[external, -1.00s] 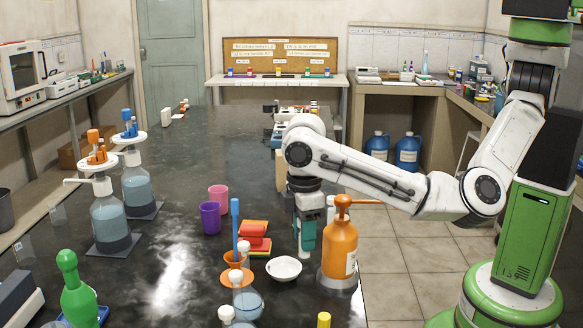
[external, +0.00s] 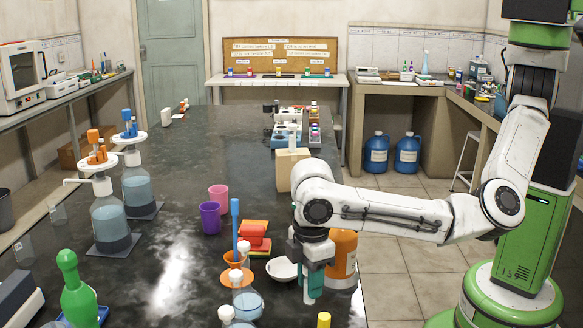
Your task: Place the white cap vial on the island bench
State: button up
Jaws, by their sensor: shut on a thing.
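My gripper (external: 311,290) is low over the right edge side of the dark island bench (external: 150,175), in front of the orange pump bottle (external: 343,258). Its teal fingers point down and are shut on a narrow pale thing. This may be the white cap vial, but it is too small and covered to be sure. I cannot tell whether it touches the bench top. Other white-capped glass containers stand at the front, one with its cap (external: 236,276) upright to the left of my gripper.
A white bowl (external: 281,269) is close left of my gripper, beside an orange funnel holder (external: 238,266) with a blue stick. Purple (external: 210,217) and pink cups stand farther left. A beige block (external: 290,168) is behind my arm. The middle-left bench top is clear.

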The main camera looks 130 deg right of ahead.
jog(key=shift+f, duration=1.9)
jog(key=shift+f, duration=0.1)
jog(key=o, duration=1)
jog(key=shift+o, duration=0.2)
notch_tip(320, 180, up, 12)
jog(key=shift+r+b, duration=0.15)
jog(key=shift+b, duration=0.3)
